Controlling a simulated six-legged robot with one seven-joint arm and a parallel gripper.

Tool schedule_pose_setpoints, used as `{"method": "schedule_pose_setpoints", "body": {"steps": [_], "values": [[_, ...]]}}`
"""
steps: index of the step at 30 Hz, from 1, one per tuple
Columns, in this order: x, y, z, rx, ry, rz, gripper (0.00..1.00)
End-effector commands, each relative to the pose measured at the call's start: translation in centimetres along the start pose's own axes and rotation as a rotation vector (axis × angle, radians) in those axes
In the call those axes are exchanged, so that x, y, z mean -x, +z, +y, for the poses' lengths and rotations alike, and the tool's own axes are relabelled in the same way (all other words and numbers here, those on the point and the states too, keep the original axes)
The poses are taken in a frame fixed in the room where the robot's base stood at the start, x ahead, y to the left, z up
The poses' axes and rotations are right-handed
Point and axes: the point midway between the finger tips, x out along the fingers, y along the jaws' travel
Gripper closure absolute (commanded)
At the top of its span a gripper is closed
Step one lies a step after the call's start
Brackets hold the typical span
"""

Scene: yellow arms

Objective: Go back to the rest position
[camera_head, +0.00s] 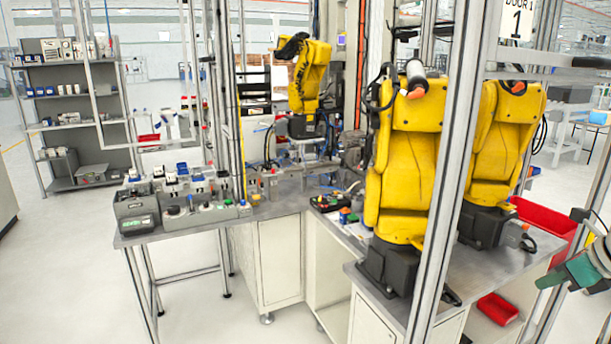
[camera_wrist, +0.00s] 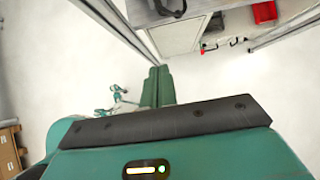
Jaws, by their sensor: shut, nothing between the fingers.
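My gripper (camera_wrist: 157,86) shows in the wrist view as two green fingers side by side, pressed together with nothing between them. They point away from the dark bar and green housing of my wrist, over pale floor. In the head view my green gripper (camera_head: 556,277) is at the right edge, partly cut off by the frame. It is beside the workbench and apart from the yellow arms. The task names no other object. My full arm posture is not visible.
Yellow robot arms (camera_head: 402,170) stand on a grey bench (camera_head: 506,262) behind a metal post (camera_head: 449,190). A red bin (camera_head: 541,219) and a small red tray (camera_head: 498,309) are near my gripper. Shelves (camera_head: 75,105) stand at the left. Open floor (camera_head: 60,285) lies front left.

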Motion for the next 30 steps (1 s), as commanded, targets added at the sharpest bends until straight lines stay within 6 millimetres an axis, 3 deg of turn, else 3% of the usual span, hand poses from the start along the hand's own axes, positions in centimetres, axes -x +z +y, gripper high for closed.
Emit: {"method": "schedule_pose_setpoints", "body": {"steps": [8,14,17,22,27,30], "values": [[-1.1,2.9,6.1,0.326,0.031,0.041,1.0],[-2.0,4.5,12.0,0.655,0.063,0.076,1.0],[-2.4,5.0,16.1,0.888,0.084,0.096,1.0],[-3.1,4.6,24.6,1.422,0.13,0.138,1.0],[-3.5,2.3,31.9,1.992,0.167,0.181,1.0],[-3.8,0.5,35.4,2.318,0.182,0.208,1.0]]}}
